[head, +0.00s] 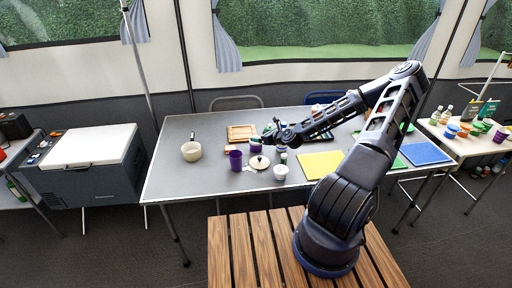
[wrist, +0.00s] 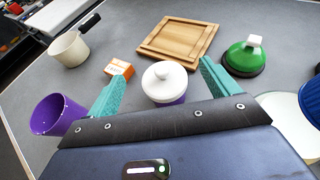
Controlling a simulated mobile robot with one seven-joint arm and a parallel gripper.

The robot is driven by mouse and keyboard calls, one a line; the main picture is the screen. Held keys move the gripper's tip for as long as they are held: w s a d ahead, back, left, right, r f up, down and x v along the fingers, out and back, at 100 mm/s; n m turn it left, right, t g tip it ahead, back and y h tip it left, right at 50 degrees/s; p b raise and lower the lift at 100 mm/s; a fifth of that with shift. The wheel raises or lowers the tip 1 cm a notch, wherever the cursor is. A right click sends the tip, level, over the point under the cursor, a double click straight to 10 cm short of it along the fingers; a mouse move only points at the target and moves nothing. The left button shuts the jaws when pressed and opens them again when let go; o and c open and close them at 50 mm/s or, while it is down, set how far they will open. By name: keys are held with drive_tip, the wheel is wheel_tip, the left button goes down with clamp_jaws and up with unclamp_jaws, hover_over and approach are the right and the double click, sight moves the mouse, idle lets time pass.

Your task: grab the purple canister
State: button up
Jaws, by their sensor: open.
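The purple canister (wrist: 172,101) has a white domed lid with a knob and stands upright on the table. In the wrist view it lies between the two teal fingers of my gripper (wrist: 160,80), with a visible gap on each side. Its lower front is hidden by the dark edge of my gripper. My gripper is open and empty. In the head view, my gripper (head: 276,136) is low over the middle of the grey table. The canister is too small and crowded there to pick out surely.
A purple cup (wrist: 57,115) stands left of the left finger, also in the head view (head: 235,160). An orange box (wrist: 120,69), a cream pot (wrist: 68,50) and a wooden board (wrist: 177,42) lie beyond. A green domed object (wrist: 243,57) stands close right of the right finger.

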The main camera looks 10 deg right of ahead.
sight(255, 144)
wheel_tip(255, 144, down, 5)
drive_tip(key=shift+f, duration=0.2)
drive_tip(key=x, duration=0.3)
drive_tip(key=shift+w+a+f, duration=0.15)
drive_tip(key=shift+f, duration=0.25)
drive_tip(key=shift+x, duration=0.75)
drive_tip(key=shift+c, duration=0.5)
drive_tip(key=c, duration=1)
